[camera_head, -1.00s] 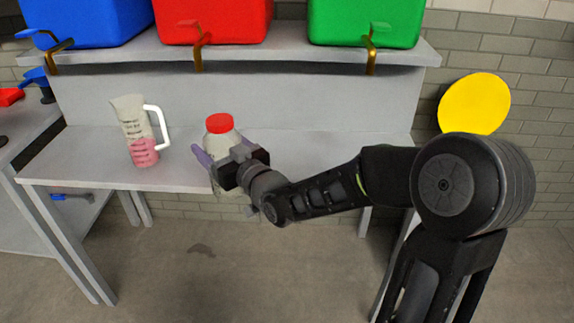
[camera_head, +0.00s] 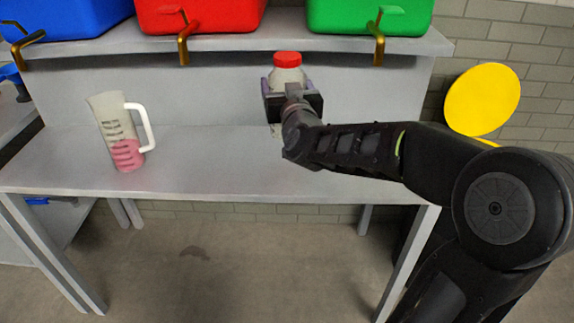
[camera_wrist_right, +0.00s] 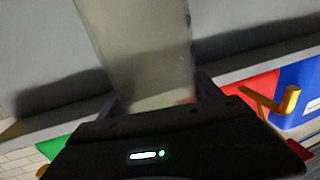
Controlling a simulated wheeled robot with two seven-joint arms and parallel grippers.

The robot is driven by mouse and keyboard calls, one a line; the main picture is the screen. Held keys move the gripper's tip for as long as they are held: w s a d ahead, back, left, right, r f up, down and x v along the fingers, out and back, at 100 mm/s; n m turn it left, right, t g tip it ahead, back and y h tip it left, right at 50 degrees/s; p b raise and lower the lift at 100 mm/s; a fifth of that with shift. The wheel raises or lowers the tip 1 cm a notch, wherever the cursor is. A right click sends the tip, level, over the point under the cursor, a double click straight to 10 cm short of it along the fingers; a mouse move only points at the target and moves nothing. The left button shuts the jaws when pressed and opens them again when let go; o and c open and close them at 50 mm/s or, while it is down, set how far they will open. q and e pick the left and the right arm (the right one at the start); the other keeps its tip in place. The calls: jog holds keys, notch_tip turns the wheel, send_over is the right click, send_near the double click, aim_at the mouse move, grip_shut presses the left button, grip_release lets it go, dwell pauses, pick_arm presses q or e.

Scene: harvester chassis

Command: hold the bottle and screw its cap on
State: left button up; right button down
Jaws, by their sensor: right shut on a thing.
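A pale, translucent bottle (camera_head: 288,76) with a red cap (camera_head: 287,59) on its top is in the head view, upright in front of the bench's back panel. How tightly the cap sits cannot be told. My right gripper (camera_head: 286,84) is shut on the bottle's body, a finger on each side. In the right wrist view the bottle (camera_wrist_right: 140,45) fills the space between the fingers of my right gripper (camera_wrist_right: 158,96). The gripper hides much of the lower bottle, and I cannot tell whether its base touches the bench. My left gripper is out of view.
A clear jug (camera_head: 117,125) with pink liquid and a white handle stands on the left of the grey bench (camera_head: 200,180). Blue (camera_head: 70,18), red (camera_head: 200,14) and green (camera_head: 365,15) tanks with brass taps sit on the shelf above. The bench between jug and bottle is clear.

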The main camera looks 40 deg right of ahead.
notch_tip(320, 180, down, 6)
jog(key=shift+r+b, duration=0.15)
jog(key=shift+b, duration=0.55)
jog(key=shift+f, duration=0.25)
jog(key=shift+f, duration=0.1)
jog(key=shift+f+b, duration=0.35)
jog(key=shift+f, duration=1.4)
jog(key=shift+f, duration=0.15)
jog(key=shift+c, duration=0.4)
grip_release()
